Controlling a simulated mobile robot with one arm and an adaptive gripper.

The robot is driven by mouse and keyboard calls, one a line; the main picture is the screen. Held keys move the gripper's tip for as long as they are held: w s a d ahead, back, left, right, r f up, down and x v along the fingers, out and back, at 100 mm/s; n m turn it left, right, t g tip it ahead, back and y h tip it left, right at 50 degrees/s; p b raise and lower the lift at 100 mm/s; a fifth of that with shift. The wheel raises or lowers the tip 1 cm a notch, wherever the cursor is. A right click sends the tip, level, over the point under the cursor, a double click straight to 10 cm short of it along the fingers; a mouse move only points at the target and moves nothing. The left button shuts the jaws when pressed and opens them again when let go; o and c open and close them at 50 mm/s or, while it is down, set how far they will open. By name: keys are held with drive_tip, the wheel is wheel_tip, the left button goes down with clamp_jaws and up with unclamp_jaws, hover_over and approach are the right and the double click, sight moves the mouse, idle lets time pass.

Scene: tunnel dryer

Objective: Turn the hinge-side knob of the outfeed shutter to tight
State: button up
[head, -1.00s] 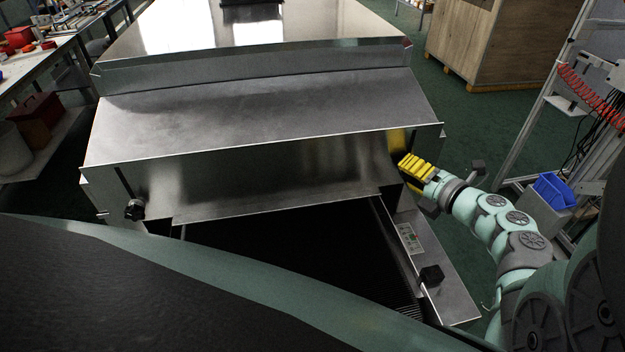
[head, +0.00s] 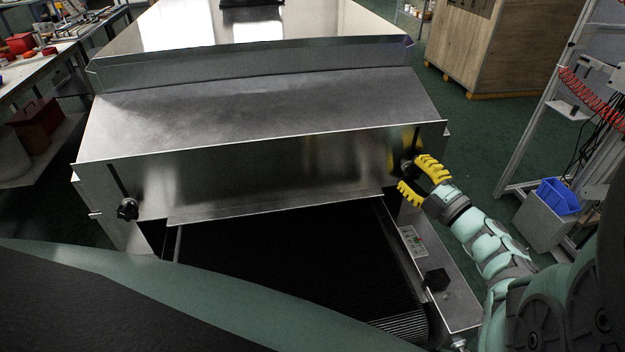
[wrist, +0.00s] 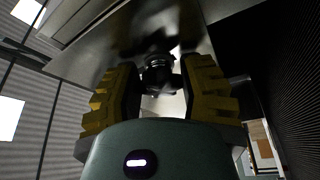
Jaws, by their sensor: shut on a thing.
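The outfeed shutter (head: 270,180) is a shiny metal panel across the dryer's end, with a black knob near each end. The left knob (head: 127,209) stands free by a slot. The right knob (head: 407,167) sits between the yellow fingers of my gripper (head: 416,180). In the wrist view this dark knob (wrist: 158,68) lies between the two fingertips, and my gripper (wrist: 160,88) is shut on it. Its lobes are partly hidden and dark, so its angle is hard to read. I cannot tell which knob is on the hinge side.
A dark conveyor belt (head: 290,265) runs out below the shutter. A side plate with a label carries another black knob (head: 436,280). A metal frame stand with a blue bin (head: 558,196) is to the right. A wooden crate (head: 500,45) stands behind on the green floor.

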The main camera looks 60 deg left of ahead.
drive_tip(key=shift+f+m+t+y, duration=0.1)
drive_tip(key=shift+m+t+y, duration=0.35)
drive_tip(key=shift+m, duration=0.95)
drive_tip(key=o, duration=1.2)
drive_tip(key=v, duration=1.2)
